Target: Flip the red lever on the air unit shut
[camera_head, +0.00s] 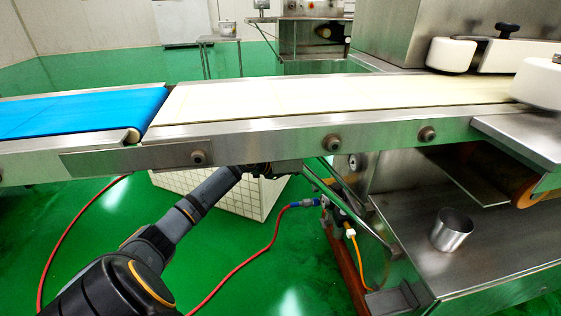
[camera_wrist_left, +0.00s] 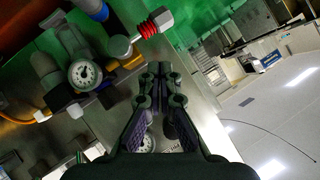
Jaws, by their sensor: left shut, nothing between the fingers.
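The air unit (camera_head: 338,208) hangs below the conveyor in the head view, small and partly behind a metal bar. In the left wrist view, it fills the upper left, with a round white gauge (camera_wrist_left: 85,73) and blue fittings. A red ribbed piece (camera_wrist_left: 149,30) with a grey angular end sticks out at its upper right; I cannot tell for sure whether this is the red lever. My left gripper (camera_wrist_left: 160,70) is shut and empty, its tips just below and right of that piece in the picture, seemingly apart. In the head view the conveyor hides its fingers. My right gripper is not in view.
The conveyor (camera_head: 330,137) crosses above my left arm. A red hose (camera_head: 245,262) runs to the air unit and a yellow hose (camera_head: 357,262) hangs from it. A steel shelf with a metal cup (camera_head: 452,230) is at right. A white gridded box (camera_head: 240,198) stands behind my arm.

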